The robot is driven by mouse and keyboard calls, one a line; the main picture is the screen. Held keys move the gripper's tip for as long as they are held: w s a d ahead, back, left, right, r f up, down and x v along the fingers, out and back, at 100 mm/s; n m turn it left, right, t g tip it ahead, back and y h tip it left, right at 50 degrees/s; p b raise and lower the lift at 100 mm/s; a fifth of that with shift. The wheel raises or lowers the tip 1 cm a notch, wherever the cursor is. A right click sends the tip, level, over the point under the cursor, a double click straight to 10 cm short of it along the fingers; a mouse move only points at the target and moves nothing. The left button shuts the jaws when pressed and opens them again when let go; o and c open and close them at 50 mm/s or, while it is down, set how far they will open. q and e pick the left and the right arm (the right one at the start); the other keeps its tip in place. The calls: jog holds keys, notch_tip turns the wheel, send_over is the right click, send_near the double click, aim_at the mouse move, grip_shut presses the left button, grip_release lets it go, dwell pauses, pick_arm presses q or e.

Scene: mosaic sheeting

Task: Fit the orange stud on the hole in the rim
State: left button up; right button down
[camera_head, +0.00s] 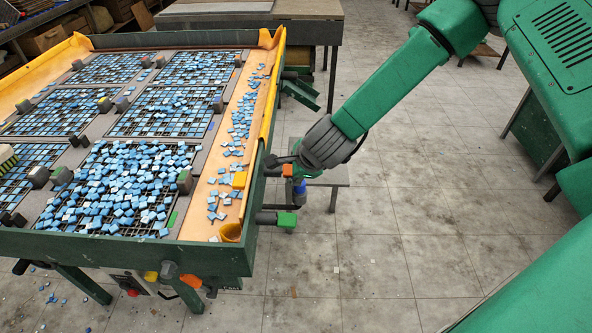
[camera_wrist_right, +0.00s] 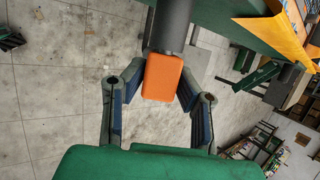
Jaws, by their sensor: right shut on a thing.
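The orange stud (camera_head: 288,170) is at the right side of the green table frame, on the outside of its rim (camera_head: 259,185). In the right wrist view the stud shows as an orange block (camera_wrist_right: 163,77) on a thick grey shaft (camera_wrist_right: 170,25), which points to the green rim. My right gripper (camera_wrist_right: 161,80) is shut on the stud, one blue-padded finger on each side of it. In the head view the right gripper (camera_head: 296,178) is partly hidden behind its own wrist. The hole is not visible, and I cannot tell whether the shaft is in it. My left gripper is not in view.
Blue mosaic tiles (camera_head: 130,190) lie on the gridded table and along its orange side tray (camera_head: 190,222). A green-ended grey fitting (camera_head: 286,219) sticks out of the rim nearer the front. Open tiled floor (camera_head: 390,230) lies to the right.

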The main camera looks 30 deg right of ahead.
jog(key=shift+w+a, duration=0.15)
jog(key=shift+a, duration=0.1)
jog(key=c, duration=1.2)
grip_release()
jog(key=shift+o, duration=0.2)
jog(key=shift+r, duration=0.3)
jog(key=v, duration=1.1)
